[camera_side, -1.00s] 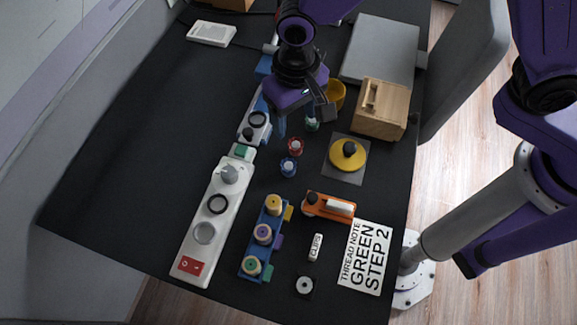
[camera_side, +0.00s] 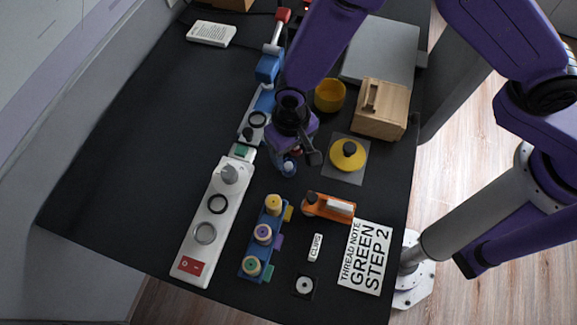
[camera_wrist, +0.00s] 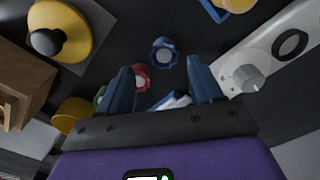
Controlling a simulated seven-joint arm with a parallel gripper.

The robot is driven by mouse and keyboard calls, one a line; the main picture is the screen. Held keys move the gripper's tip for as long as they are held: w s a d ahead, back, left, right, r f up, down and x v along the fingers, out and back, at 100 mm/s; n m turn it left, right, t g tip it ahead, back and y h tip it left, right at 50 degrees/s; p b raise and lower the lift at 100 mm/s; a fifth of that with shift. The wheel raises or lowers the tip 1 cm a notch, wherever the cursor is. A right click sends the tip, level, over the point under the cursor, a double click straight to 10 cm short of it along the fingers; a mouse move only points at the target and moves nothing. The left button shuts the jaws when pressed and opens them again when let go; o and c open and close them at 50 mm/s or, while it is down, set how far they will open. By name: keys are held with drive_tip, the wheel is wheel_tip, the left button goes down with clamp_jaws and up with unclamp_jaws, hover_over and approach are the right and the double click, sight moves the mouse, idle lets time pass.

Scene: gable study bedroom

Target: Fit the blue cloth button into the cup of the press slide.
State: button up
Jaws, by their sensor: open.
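The blue cloth button (camera_side: 288,167), with a pale top, stands on the dark mat. In the wrist view the button (camera_wrist: 164,53) is scalloped with a grey centre, just beyond and between my fingertips. My gripper (camera_wrist: 159,67) is open and empty above it. In the side view my gripper (camera_side: 297,148) hangs over the row of buttons and hides its fingers. A red button (camera_wrist: 141,78) and a green button (camera_wrist: 100,96) lie behind the blue one. The blue press (camera_side: 268,68) has a red-ended lever. A dark ring (camera_side: 257,119), apparently the slide's cup, sits on its pale base.
A long white device (camera_side: 195,258) with knob and rings stands left of the spool rack (camera_side: 248,240). A yellow pincushion (camera_side: 348,154), wooden box (camera_side: 380,118) and yellow cup (camera_side: 330,95) are right of my gripper.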

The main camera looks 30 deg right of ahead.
sight(288, 166)
drive_tip(key=shift+w+a+f, duration=0.1)
drive_tip(key=shift+a+f, duration=0.05)
drive_tip(key=shift+f, duration=1.2)
drive_tip(key=shift+a+f, duration=0.15)
drive_tip(key=shift+f, duration=1.15)
drive_tip(key=c, duration=1.2)
drive_tip(key=shift+r, duration=0.1)
